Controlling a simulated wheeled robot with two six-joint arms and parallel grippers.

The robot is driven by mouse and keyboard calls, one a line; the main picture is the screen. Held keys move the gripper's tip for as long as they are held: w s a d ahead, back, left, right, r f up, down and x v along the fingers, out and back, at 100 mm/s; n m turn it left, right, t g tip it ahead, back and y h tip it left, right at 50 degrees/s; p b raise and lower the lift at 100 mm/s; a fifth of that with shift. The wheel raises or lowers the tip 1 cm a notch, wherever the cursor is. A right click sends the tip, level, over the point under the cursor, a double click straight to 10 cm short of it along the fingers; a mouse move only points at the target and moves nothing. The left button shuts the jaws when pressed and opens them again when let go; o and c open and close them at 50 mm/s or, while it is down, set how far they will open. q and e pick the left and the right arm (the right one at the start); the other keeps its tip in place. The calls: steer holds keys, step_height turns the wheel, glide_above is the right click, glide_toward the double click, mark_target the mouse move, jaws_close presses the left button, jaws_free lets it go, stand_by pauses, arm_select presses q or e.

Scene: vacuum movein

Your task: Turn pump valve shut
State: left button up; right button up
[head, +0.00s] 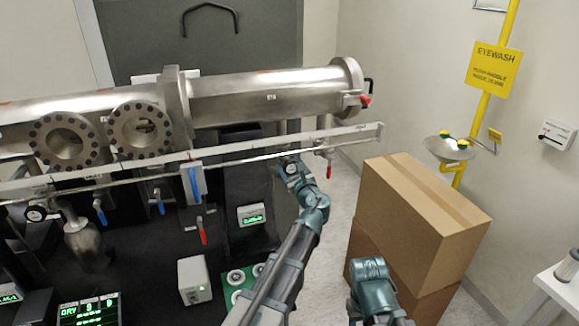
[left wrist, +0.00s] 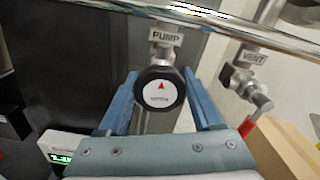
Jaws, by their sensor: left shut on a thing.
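The pump valve is a round black knob (left wrist: 160,93) with a white face and a red arrow pointing up in the left wrist view. It hangs below a PUMP label (left wrist: 165,38) on a steel pipe. My left gripper (left wrist: 163,103) has one blue finger on each side of the knob and is shut on it. In the head view my left gripper (head: 290,165) is at the rail below the long steel chamber, and it mostly hides the knob.
The VENT valve (left wrist: 240,80) with a red handle (left wrist: 250,127) is close on the right. A steel rail (head: 250,151) crosses just above. Cardboard boxes (head: 420,215) stand to the right. Blue-handled and red-handled valves (head: 202,230) hang to the left.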

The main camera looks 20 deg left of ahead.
arm_select(q)
steer(key=shift+s+f+m, duration=0.1)
steer(key=shift+m, duration=0.5)
steer(key=o, duration=1.4)
steer(key=v, duration=1.3)
steer(key=shift+s+d, duration=0.3)
